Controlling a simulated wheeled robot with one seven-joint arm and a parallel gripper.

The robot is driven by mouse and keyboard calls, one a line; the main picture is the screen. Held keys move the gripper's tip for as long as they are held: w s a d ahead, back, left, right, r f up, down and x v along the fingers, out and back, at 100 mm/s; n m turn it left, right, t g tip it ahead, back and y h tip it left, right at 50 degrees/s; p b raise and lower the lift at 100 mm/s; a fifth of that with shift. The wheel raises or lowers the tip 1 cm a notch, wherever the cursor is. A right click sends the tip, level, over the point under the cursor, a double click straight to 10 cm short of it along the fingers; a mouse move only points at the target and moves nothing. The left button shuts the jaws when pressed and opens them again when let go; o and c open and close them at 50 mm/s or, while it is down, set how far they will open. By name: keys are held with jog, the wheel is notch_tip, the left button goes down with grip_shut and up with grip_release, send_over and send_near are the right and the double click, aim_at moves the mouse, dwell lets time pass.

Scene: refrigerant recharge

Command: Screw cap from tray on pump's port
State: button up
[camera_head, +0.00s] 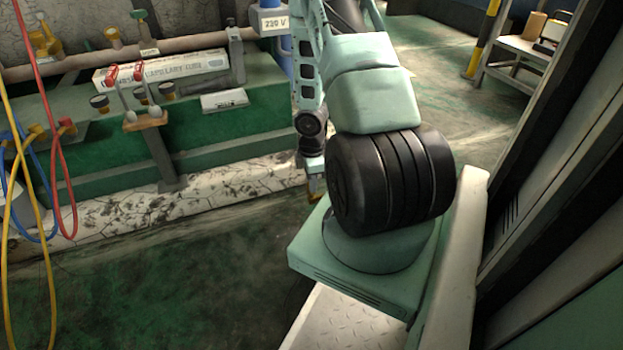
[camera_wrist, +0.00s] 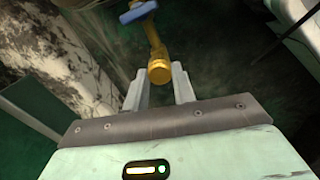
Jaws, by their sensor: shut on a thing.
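In the wrist view, my gripper (camera_wrist: 158,80) has its two pale fingers on either side of a round brass cap (camera_wrist: 159,73) and is shut on it. A brass stem (camera_wrist: 153,35) runs from just behind the cap up to a blue handle (camera_wrist: 138,11). I cannot tell whether the cap is seated on this stem or only lined up in front of it. In the head view, my gripper (camera_head: 314,186) is low beside my arm and largely hidden. The pump's body and the tray cannot be made out clearly.
A green bench (camera_head: 215,128) with valves and a long white box (camera_head: 170,70) stands at the left. Red, blue and yellow hoses (camera_head: 52,180) hang at the far left. A white shelf (camera_head: 525,48) stands at the back right. The green floor (camera_head: 160,290) at front left is clear.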

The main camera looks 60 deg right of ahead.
jog(key=shift+f, duration=0.1)
jog(key=shift+m+p, duration=0.4)
jog(key=shift+m, duration=0.5)
jog(key=o, duration=1)
jog(key=shift+f, duration=0.1)
jog(key=shift+o, duration=0.2)
notch_tip(320, 180, up, 18)
jog(key=p, duration=1.2)
jog(key=shift+f, duration=0.25)
